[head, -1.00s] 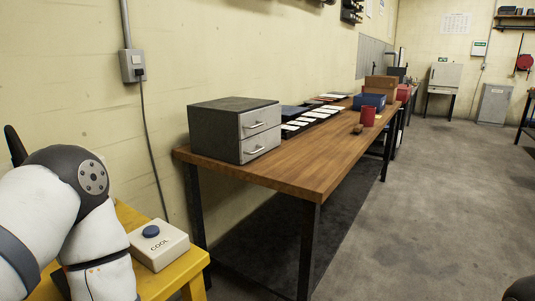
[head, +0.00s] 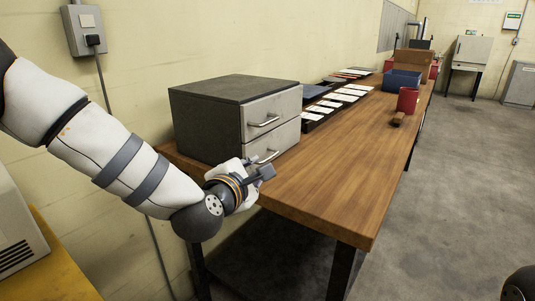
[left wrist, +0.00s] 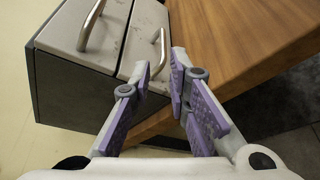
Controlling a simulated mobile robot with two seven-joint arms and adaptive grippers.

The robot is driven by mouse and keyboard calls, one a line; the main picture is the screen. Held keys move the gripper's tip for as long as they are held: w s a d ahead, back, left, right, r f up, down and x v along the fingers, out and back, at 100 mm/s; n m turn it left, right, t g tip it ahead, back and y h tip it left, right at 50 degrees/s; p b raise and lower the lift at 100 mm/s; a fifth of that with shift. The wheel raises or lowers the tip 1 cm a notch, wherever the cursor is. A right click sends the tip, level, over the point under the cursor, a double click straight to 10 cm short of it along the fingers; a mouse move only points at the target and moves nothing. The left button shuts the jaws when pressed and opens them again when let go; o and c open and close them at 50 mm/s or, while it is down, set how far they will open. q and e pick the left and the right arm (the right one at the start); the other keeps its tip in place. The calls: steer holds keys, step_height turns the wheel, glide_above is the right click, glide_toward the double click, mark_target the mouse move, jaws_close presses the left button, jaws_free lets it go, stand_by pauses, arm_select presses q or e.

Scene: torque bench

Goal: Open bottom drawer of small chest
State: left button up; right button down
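The small chest (head: 235,90) has a dark grey body and two light grey drawer fronts; it stands on the wooden bench. The top drawer (head: 283,105) and bottom drawer (head: 287,136) both look shut. The bottom drawer's bar handle (head: 267,157) is partly visible above my left gripper (head: 265,170). In the left wrist view, my left gripper (left wrist: 162,63) is open and empty, its purple-padded fingers pointing toward the bottom handle (left wrist: 161,42). That handle shows beyond the gap between the fingertips. The top handle (left wrist: 90,25) lies farther left. My right gripper is not in view.
The wooden bench (head: 330,185) has clear top to the right of the chest. A wall lies behind.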

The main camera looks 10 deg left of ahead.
mark_target(266, 161)
arm_select(q)
steer(key=x, duration=0.6)
steer(key=b+x, duration=0.1)
steer(key=x, duration=0.2)
steer(key=shift+f, duration=0.35)
steer(key=shift+w, duration=0.35)
jaws_close()
